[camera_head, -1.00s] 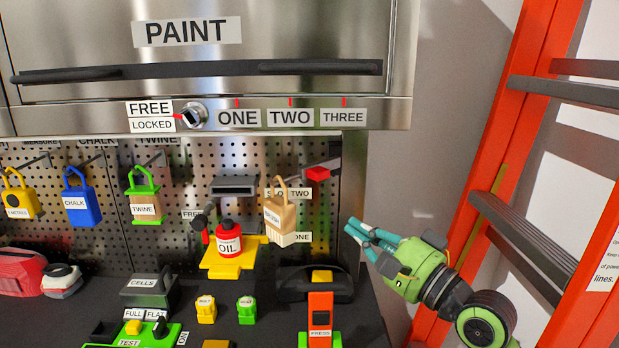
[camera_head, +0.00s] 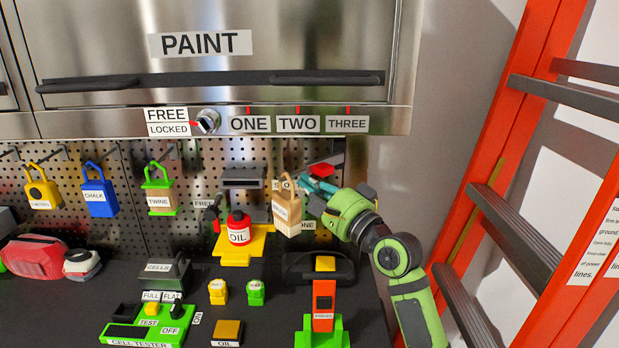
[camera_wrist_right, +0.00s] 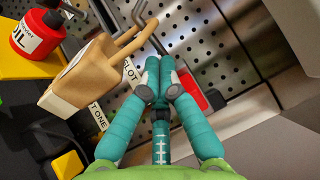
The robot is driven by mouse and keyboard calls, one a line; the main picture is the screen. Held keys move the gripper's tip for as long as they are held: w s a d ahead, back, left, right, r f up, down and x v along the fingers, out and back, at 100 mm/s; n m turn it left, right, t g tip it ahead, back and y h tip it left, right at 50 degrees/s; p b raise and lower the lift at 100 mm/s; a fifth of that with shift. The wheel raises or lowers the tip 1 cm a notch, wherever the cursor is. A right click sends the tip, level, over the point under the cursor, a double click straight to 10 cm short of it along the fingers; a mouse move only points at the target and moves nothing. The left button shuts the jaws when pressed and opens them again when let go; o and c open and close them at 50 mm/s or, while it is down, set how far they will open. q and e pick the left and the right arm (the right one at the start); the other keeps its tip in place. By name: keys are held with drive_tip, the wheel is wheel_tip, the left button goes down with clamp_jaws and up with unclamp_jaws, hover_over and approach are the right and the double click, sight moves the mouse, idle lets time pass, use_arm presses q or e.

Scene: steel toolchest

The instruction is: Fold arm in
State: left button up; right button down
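My right gripper (camera_head: 318,186) is in front of the pegboard, just right of the tan brush (camera_head: 287,212). In the right wrist view its teal fingers (camera_wrist_right: 164,68) come together at the tips with nothing seen between them, so it looks shut and empty. The brush (camera_wrist_right: 85,75) hangs to the left of the fingers there, its loop handle close to them; I cannot tell if they touch. A red block (camera_wrist_right: 193,92) on a dark peg lies just behind and right of the fingers. My right arm is bent, reaching in from lower right. My left gripper is not in view.
A red oil can (camera_head: 239,229) stands on a yellow shelf (camera_head: 258,246) left of the brush. The steel paint cabinet (camera_head: 330,40) overhangs above. An orange ladder (camera_head: 495,150) stands at right. Testers and blocks cover the dark bench; grey wall lies between cabinet and ladder.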

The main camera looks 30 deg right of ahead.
drive_tip(key=shift+w, duration=0.15)
drive_tip(key=shift+w+a+p, duration=0.35)
drive_tip(key=shift+w+p, duration=0.05)
drive_tip(key=shift+w, duration=0.3)
